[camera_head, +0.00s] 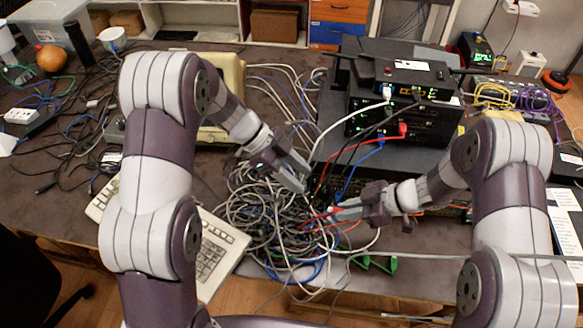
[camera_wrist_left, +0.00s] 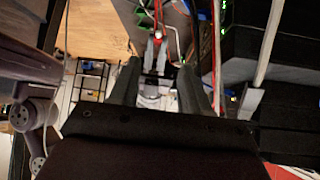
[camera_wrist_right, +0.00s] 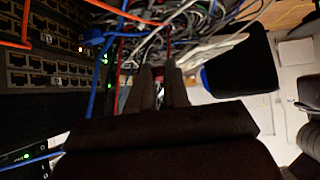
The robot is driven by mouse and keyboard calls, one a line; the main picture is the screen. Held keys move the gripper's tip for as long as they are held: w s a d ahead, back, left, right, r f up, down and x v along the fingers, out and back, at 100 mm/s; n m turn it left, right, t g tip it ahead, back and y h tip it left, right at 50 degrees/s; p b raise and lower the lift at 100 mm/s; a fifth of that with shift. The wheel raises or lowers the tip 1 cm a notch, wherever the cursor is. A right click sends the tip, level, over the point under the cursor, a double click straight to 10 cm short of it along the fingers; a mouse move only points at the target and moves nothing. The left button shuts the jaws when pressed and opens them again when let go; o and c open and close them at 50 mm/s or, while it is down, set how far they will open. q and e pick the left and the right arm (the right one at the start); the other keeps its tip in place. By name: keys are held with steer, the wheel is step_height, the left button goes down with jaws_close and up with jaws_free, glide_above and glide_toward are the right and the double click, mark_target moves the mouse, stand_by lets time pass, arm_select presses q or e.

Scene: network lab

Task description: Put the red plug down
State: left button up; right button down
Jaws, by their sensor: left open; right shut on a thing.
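My right gripper (camera_head: 338,212) is shut on the red plug (camera_head: 330,210), at the right edge of the cable tangle. Only a small pale and red end shows beyond the fingertips. In the right wrist view the fingers (camera_wrist_right: 161,80) close around it and mostly hide it. My left gripper (camera_head: 299,175) is open and empty above the tangle, up and left of the right gripper. The left wrist view shows the right gripper beyond its spread fingers (camera_wrist_left: 158,88). I cannot tell whether the held plug touches anything below.
A cable tangle (camera_head: 265,205) lies between the arms. Stacked black network devices (camera_head: 405,120) stand behind; a red connector (camera_head: 403,129) sits in a front port. A keyboard (camera_head: 218,255) lies front left, and a green object (camera_head: 378,263) lies near the front edge.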

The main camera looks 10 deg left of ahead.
arm_select(q)
steer(key=x, duration=1)
steer(key=shift+d+f, duration=0.2)
steer(key=shift+f, duration=0.05)
steer(key=shift+c, duration=0.3)
jaws_close()
arm_select(e)
steer(key=c, duration=1)
jaws_free()
steer(key=shift+c, duration=0.2)
